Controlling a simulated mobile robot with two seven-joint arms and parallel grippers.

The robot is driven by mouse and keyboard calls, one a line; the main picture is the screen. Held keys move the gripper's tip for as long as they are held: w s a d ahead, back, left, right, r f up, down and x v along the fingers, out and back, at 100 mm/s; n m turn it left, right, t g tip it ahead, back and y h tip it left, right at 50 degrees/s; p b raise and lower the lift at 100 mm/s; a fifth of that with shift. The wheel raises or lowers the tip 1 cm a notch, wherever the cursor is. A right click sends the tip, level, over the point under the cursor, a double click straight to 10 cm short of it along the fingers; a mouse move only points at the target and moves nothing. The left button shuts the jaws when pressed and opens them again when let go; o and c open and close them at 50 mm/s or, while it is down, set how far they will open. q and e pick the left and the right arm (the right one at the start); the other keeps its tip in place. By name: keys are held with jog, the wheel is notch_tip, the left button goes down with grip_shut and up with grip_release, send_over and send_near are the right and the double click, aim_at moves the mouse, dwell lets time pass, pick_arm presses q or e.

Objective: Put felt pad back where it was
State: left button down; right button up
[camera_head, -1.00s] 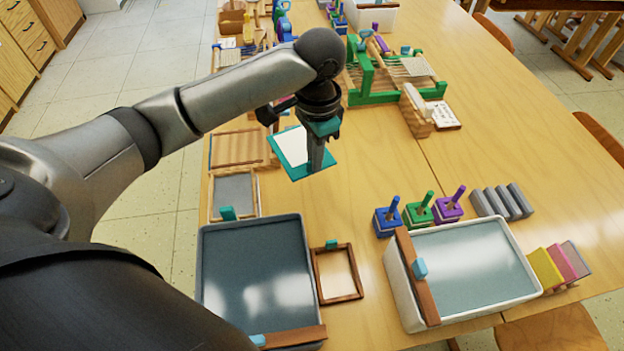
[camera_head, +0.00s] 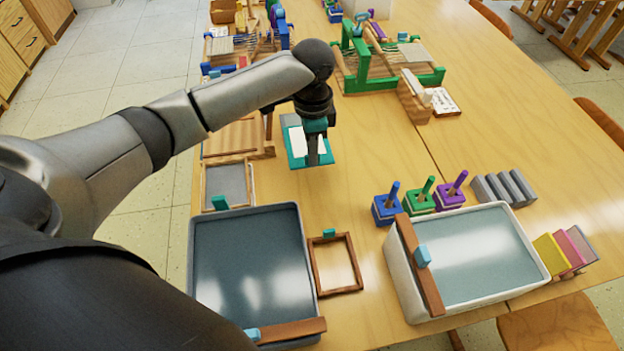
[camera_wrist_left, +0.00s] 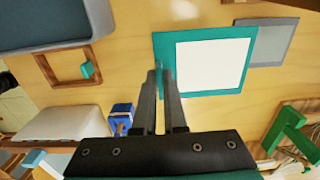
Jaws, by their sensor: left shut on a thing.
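The felt pad appears to be the flat teal square with a white sheet-like top (camera_head: 296,143). My left gripper (camera_head: 314,158) points down at its near right part and is shut on it. In the left wrist view, the two fingers (camera_wrist_left: 160,88) meet the pad's teal edge (camera_wrist_left: 168,52), and the white area (camera_wrist_left: 212,65) lies beyond them. The pad looks roughly level over the table, right of a wooden board. I cannot tell whether it touches the tabletop. My right gripper is in neither view.
Nearby are a grey framed screen (camera_head: 228,186), a dark water tub (camera_head: 200,262), a small wooden frame (camera_head: 352,262) and a white tub (camera_head: 401,283). Blue, green and purple peg blocks (camera_head: 420,202) stand to the right. A green loom (camera_head: 431,76) stands behind.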

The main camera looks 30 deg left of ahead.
pick_arm(q)
notch_tip(320, 180, down, 5)
jog(key=shift+r+b, duration=0.2)
jog(key=shift+b, duration=0.25)
notch_tip(320, 180, down, 4)
jog(key=shift+r+b, duration=0.2)
jog(key=shift+b, duration=0.45)
jog(key=shift+f, duration=0.3)
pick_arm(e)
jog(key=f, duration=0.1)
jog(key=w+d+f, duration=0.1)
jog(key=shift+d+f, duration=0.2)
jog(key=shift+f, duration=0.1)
pick_arm(q)
jog(key=c, duration=1)
grip_release()
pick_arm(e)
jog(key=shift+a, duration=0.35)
